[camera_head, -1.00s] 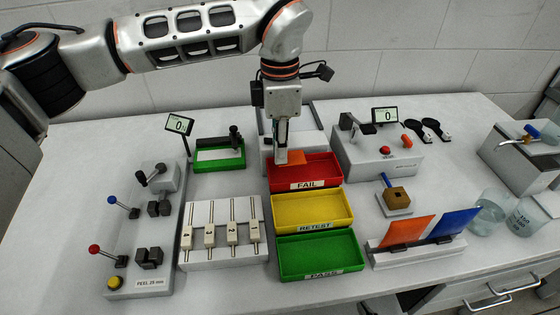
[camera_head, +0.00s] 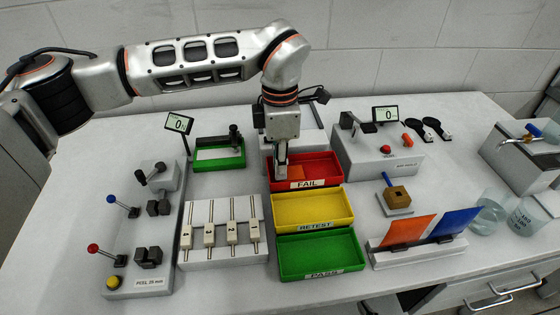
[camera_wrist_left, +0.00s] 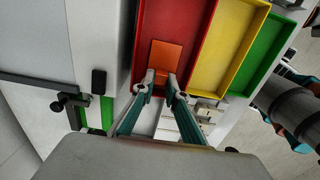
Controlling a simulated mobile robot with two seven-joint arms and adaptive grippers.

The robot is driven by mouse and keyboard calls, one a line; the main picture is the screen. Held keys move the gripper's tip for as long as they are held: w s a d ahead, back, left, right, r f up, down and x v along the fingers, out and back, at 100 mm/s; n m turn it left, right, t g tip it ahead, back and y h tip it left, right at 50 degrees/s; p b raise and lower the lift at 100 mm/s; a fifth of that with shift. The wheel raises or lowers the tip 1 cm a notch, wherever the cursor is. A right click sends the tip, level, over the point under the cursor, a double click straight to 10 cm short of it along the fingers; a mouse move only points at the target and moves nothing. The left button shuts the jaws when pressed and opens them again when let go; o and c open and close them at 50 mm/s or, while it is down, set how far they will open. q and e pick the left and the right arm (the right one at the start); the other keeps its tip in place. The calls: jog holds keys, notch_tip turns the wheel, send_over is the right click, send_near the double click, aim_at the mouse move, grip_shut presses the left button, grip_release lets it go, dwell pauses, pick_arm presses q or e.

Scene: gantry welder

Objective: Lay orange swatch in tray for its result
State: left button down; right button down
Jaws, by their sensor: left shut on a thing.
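My left gripper (camera_head: 281,174) reaches down from above into the back, red FAIL tray (camera_head: 304,184). It is shut on a small orange swatch (camera_head: 296,171), which shows beside the fingertips inside this tray. In the left wrist view the two fingertips (camera_wrist_left: 161,82) are at the near edge of the orange swatch (camera_wrist_left: 166,54), with the red tray floor (camera_wrist_left: 183,35) around it. The yellow RETEST tray (camera_head: 312,211) and the green PASS tray (camera_head: 320,256) stand in front of it; both look empty. I cannot see my right gripper.
A stand (camera_head: 418,255) at the right holds a larger orange panel (camera_head: 407,230) and a blue panel (camera_head: 455,222). A peel tester (camera_head: 143,225) and a block with sliders (camera_head: 222,232) stand left of the trays. A device (camera_head: 378,151) with a display is at the back right.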

pick_arm(q)
jog(key=c, duration=2)
grip_release()
notch_tip(320, 180, up, 13)
jog(key=shift+r+p, duration=0.1)
jog(key=shift+p, duration=0.3)
